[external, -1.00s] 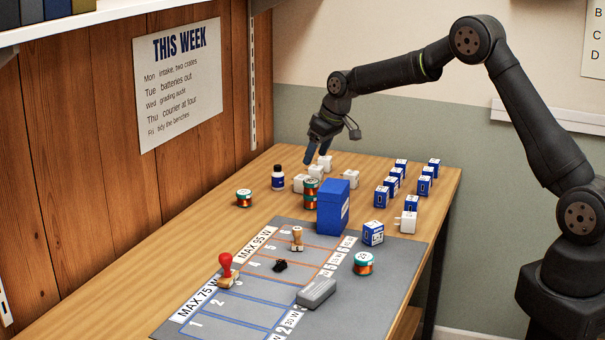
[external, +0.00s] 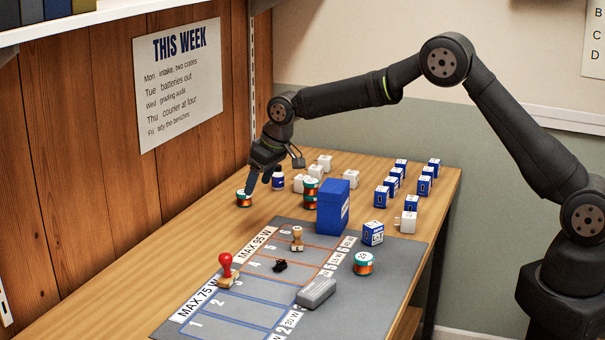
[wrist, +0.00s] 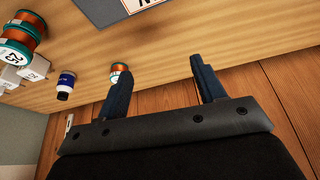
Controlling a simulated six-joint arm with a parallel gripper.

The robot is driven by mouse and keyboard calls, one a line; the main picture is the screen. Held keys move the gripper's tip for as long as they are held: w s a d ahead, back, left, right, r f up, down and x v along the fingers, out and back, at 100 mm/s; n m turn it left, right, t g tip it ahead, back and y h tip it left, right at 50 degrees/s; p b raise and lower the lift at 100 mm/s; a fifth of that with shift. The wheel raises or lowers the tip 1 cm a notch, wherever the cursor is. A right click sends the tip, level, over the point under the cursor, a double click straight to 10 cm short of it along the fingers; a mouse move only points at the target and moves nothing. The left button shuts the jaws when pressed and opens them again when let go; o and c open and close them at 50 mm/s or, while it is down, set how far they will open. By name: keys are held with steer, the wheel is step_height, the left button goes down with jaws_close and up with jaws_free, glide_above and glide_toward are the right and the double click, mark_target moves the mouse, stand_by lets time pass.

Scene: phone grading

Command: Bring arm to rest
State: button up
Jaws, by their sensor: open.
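My gripper (external: 261,182) is at the back left of the wooden bench (external: 170,245), near the wood-panelled wall. The wrist view also shows the spool (wrist: 119,71) by the left finger and the bottle (wrist: 65,85) further left. I cannot tell whether a finger touches the spool.
A grey mat (external: 240,307) with numbered lanes holds a red-handled stamp (external: 226,264), a grey block (external: 316,293) and another spool (external: 363,263). A tall blue box (external: 333,208) stands at its back edge. White and blue boxes (external: 391,184) fill the back right. The bench's front left is clear.

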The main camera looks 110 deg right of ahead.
steer(key=w+a+f, duration=0.3)
steer(key=w, duration=0.5)
steer(key=shift+a+f, duration=0.25)
